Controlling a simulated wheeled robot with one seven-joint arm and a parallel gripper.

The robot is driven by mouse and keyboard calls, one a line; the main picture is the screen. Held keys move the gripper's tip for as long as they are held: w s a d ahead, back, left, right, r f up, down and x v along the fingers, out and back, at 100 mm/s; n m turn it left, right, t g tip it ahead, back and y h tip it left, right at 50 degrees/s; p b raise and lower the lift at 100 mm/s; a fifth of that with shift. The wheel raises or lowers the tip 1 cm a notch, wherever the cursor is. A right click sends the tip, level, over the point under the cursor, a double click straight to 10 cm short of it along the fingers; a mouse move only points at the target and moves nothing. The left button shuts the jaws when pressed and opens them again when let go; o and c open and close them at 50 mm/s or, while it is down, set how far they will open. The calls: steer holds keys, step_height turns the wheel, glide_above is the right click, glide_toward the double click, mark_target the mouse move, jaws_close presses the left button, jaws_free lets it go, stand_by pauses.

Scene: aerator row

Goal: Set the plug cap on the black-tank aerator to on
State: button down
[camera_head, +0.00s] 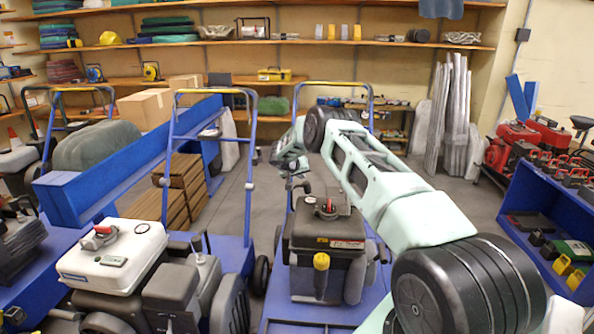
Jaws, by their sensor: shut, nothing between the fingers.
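The black-tank aerator (325,250) stands in the middle foreground on a blue deck, with a blue handle frame behind it. Its dark tank has a filler cap with a red part (327,206) on top and a yellow knob (321,261) in front. I cannot make out its plug cap or how it is set. My pale green arm reaches in from the lower right and bends down beyond the tank. My gripper (290,165) is small at the arm's far end, behind and above the aerator. It is shut and empty, apart from the aerator as far as I can tell.
A white-tank aerator (112,255) stands close on the left, with its own blue handle frame (248,150). A blue bench-like beam (130,160) and stacked brown boards (180,190) lie behind it. A blue bin (550,215) is at right. Grey floor is clear toward the back shelves.

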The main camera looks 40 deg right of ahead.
mark_target(307, 182)
steer(key=shift+s+d+f, duration=0.15)
steer(key=shift+s+f, duration=0.1)
steer(key=shift+f, duration=0.45)
steer(key=shift+d, duration=0.1)
steer(key=shift+s+d+p, duration=0.2)
steer(key=shift+s+p, duration=0.05)
steer(key=shift+p, duration=0.3)
steer(key=shift+s+d+f+m+t+y+p, duration=0.1)
steer(key=shift+s+f+m+t+y+p, duration=0.15)
steer(key=shift+t+y+p, duration=0.2)
steer(key=shift+d+f, duration=0.1)
steer(key=shift+f, duration=0.35)
steer(key=shift+s, duration=0.1)
steer(key=shift+r, duration=0.1)
